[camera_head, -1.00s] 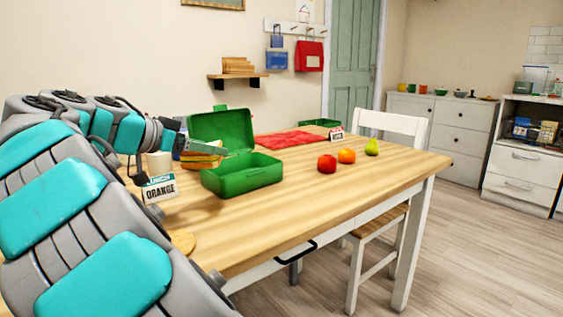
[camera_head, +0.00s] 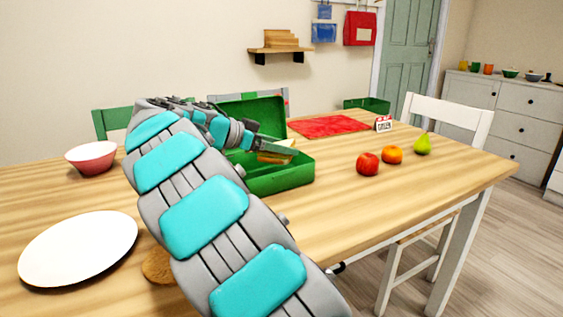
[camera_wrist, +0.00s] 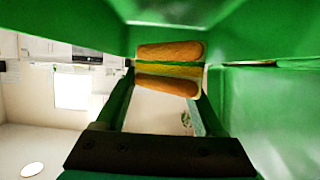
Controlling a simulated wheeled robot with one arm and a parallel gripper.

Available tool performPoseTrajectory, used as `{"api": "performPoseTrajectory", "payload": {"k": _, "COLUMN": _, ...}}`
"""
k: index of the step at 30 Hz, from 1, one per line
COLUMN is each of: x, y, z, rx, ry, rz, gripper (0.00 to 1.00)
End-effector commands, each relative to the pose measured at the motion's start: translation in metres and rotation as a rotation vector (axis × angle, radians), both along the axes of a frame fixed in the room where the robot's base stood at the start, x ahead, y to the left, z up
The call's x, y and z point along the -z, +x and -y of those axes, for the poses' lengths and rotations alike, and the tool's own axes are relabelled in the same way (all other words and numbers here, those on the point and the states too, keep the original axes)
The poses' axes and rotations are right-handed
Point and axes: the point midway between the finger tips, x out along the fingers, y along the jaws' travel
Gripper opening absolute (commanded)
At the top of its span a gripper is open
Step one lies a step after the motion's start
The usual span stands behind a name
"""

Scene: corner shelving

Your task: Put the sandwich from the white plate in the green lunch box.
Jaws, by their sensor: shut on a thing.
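My gripper (camera_head: 284,151) is shut on the sandwich (camera_head: 274,158) at the open green lunch box (camera_head: 284,182), in the head view. The box's raised lid (camera_head: 262,112) stands behind. In the wrist view the sandwich (camera_wrist: 168,52), two brown bread slices with a yellow filling, sits between the two fingers, with green walls of the box close around it. I cannot tell whether the sandwich touches the box floor. My arm hides part of the box's left side. The white plate (camera_head: 78,248) is empty at the front left.
A red apple (camera_head: 367,164), an orange (camera_head: 392,155) and a pear (camera_head: 422,144) stand right of the box. A pink bowl (camera_head: 92,158) is at the left. The table's front right is clear.

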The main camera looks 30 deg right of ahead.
Motion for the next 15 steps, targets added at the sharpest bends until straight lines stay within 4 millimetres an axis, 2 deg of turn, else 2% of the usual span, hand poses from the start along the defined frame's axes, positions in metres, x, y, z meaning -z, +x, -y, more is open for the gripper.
{"api": "performPoseTrajectory", "payload": {"k": 4, "x": 0.011, "y": 0.0, "z": -0.001, "rx": 0.0, "ry": -0.001, "rz": -0.001, "gripper": 0.57}}
{"api": "performPoseTrajectory", "payload": {"k": 9, "x": 0.034, "y": 0.0, "z": 0.0, "rx": -0.003, "ry": -0.001, "rz": -0.001, "gripper": 0.57}}
{"api": "performPoseTrajectory", "payload": {"k": 15, "x": 0.041, "y": 0.0, "z": 0.0, "rx": -0.002, "ry": 0.0, "rz": 0.003, "gripper": 0.57}}
